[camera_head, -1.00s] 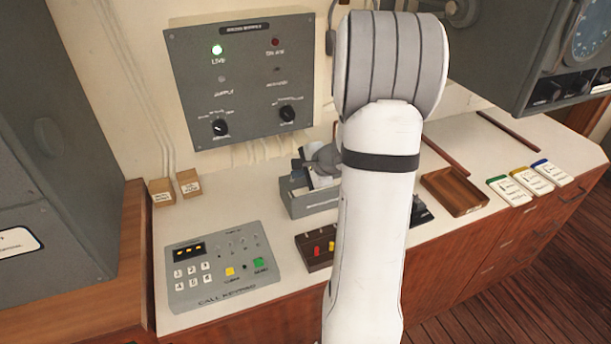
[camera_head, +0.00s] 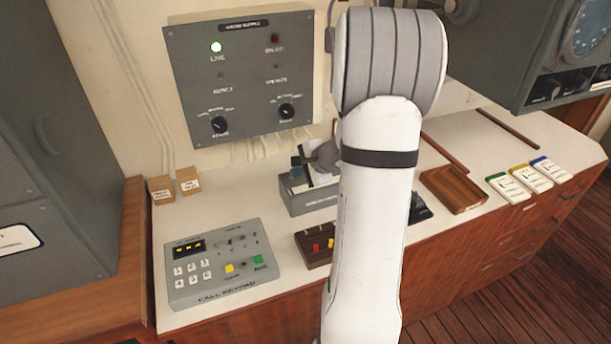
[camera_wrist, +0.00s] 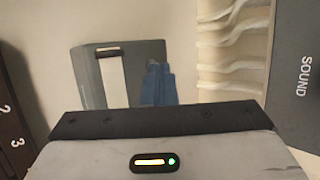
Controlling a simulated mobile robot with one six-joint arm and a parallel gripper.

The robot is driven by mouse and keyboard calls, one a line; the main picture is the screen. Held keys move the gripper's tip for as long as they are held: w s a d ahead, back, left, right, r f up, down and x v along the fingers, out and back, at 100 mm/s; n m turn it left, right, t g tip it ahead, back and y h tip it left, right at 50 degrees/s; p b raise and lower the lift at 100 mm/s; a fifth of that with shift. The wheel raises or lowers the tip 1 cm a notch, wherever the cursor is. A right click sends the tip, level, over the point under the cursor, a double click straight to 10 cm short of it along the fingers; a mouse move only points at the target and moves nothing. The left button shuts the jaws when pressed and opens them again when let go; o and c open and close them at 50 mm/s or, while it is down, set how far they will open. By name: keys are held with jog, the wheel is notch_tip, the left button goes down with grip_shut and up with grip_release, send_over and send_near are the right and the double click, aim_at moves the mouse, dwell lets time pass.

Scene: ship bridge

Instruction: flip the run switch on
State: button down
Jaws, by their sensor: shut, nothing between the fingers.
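No switch with a readable "run" label shows. The grey wall panel (camera_head: 245,95) has a lit LIVE lamp (camera_head: 216,47) and two black knobs, the left one (camera_head: 219,125) and the right one (camera_head: 286,111). My gripper (camera_head: 326,157) is shut and empty, low over a grey tray (camera_head: 312,202) below the panel, partly hidden by my arm.
A dark brown block (camera_head: 314,252) with red and yellow pegs stands right of the keypad, partly behind my arm. A wooden tray (camera_head: 455,188) and several coloured cards (camera_head: 532,179) lie to the right. Two small boxes (camera_head: 188,179) stand at the left. Pale cables (camera_wrist: 232,50) hang below the panel.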

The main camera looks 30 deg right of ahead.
dwell(0.3)
jog(key=shift+r+p, duration=0.4)
jog(key=shift+r, duration=0.35)
jog(key=s+d+r+b, duration=0.1)
jog(key=s+r, duration=0.4)
jog(key=s, duration=0.7)
jog(key=shift+s+d+r, duration=0.2)
jog(key=shift+s+d, duration=0.1)
jog(key=shift+d, duration=0.55)
jog(key=shift+f+b, duration=0.1)
jog(key=shift+b, duration=0.3)
jog(key=f+t+b, duration=0.1)
jog(key=t+b, duration=0.1)
jog(key=b, duration=0.5)
jog(key=s+f+n+t+b, duration=0.1)
jog(key=t+b, duration=0.1)
jog(key=b, duration=0.5)
jog(key=shift+s+a+f, duration=0.15)
jog(key=shift+f, duration=0.25)
